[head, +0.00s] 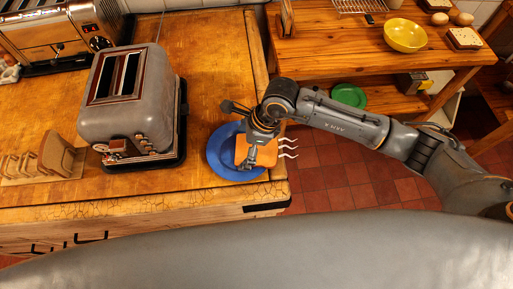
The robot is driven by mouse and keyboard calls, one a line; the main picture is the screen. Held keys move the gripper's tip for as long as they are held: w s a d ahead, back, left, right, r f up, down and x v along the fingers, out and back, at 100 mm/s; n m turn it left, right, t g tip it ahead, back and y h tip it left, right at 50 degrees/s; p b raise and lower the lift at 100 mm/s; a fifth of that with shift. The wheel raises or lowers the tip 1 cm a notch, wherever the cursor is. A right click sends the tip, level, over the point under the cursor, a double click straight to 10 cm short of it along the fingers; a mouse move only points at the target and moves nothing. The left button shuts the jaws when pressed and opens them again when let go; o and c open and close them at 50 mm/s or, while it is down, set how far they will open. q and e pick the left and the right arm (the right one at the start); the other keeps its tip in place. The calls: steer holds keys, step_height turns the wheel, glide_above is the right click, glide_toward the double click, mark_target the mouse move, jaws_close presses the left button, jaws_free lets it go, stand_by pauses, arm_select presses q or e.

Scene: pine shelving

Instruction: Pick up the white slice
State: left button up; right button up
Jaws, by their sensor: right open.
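A pale, white-faced slice with a dark crust (465,38) lies on the top of the pine shelving at the far right. Another pale slice (436,5) is partly cut off by the top edge of the view. My right gripper (249,140) is far to the left of both, low over a blue plate (219,160). It is open. An orange-brown slice (266,158) lies on the plate beneath it, partly hidden by the gripper; I cannot tell whether they touch. My left gripper is not in view.
A grey toaster (125,115) stands left of the plate, with a toast rack (55,155) farther left. A yellow bowl (405,36) and eggs (452,19) are near the pale slices. A green plate (348,95) sits on the lower shelf.

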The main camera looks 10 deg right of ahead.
mark_target(243, 148)
steer(key=c, duration=0.8)
steer(key=shift+r+p, duration=0.4)
steer(key=shift+p, duration=0.3)
step_height(243, 148, up, 3)
steer(key=shift+f+b, duration=0.15)
steer(key=shift+b, duration=0.55)
steer(key=s+r+b, duration=0.1)
steer(key=s+r, duration=0.1)
steer(key=s+r+b, duration=0.1)
steer(key=s+r, duration=0.1)
steer(key=r, duration=0.1)
steer(key=shift+s+d+r, duration=0.1)
steer(key=shift+s+r, duration=0.05)
steer(key=shift+s, duration=0.15)
steer(key=s+r+b, duration=0.1)
steer(key=s, duration=0.2)
steer(key=s+r+b, duration=0.1)
steer(key=s+r, duration=0.1)
steer(key=s, duration=0.1)
steer(key=s+r, duration=0.1)
steer(key=s, duration=0.2)
steer(key=shift+s+d+r+b, duration=0.2)
steer(key=shift+d+r+b, duration=0.05)
steer(key=shift+r+b, duration=0.15)
